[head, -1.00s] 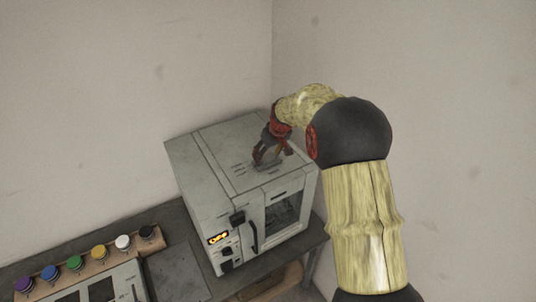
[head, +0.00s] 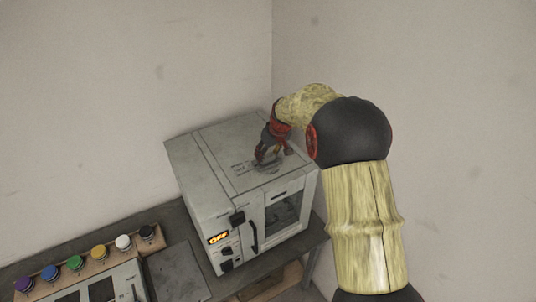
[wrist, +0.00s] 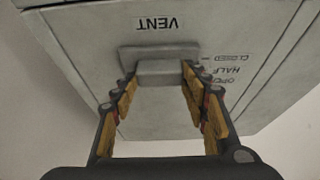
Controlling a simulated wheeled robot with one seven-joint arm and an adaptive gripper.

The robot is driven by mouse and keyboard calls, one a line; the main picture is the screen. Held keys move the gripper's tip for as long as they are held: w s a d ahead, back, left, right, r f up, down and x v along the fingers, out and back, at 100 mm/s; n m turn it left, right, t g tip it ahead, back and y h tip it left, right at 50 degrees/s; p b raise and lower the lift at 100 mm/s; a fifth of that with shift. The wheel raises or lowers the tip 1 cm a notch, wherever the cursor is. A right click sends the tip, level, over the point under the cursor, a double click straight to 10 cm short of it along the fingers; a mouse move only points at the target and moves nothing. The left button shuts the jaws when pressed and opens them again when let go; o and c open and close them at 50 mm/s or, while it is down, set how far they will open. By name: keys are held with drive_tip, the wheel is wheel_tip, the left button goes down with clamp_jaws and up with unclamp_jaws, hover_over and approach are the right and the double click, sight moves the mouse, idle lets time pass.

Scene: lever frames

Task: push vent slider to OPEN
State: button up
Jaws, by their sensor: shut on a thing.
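The vent slider (wrist: 158,72) is a grey block on a small plate on top of the oven-like grey box (head: 215,150). The printed word VENT shows upside down beside it in the wrist view. The marks CLOSED, HALF and OPEN run down the right side, and the slider sits level with CLOSED. My gripper (wrist: 159,80) has one finger on each side of the slider, shut on it. In the head view my gripper (head: 268,156) is down at the box's top, and its fingers mostly hide the slider.
The box's front has a windowed door with a dark handle (head: 253,236), knobs and a lit display (head: 218,238). Several coloured round caps (head: 75,262) stand in a row on a rack at the lower left. Walls (head: 400,60) stand behind and to the right.

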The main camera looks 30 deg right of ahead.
drive_tip(key=w+b, duration=0.1)
drive_tip(key=w, duration=0.4)
drive_tip(key=shift+a+f, duration=0.1)
clamp_jaws()
drive_tip(key=shift+w+r, duration=0.1)
drive_tip(key=shift+r, duration=0.1)
drive_tip(key=o, duration=1.2)
unclamp_jaws()
drive_tip(key=o, duration=0.4)
drive_tip(key=shift+w+f, duration=0.1)
drive_tip(key=shift+w, duration=0.1)
drive_tip(key=shift+c, duration=0.2)
drive_tip(key=shift+o, duration=0.5)
drive_tip(key=shift+s, duration=0.1)
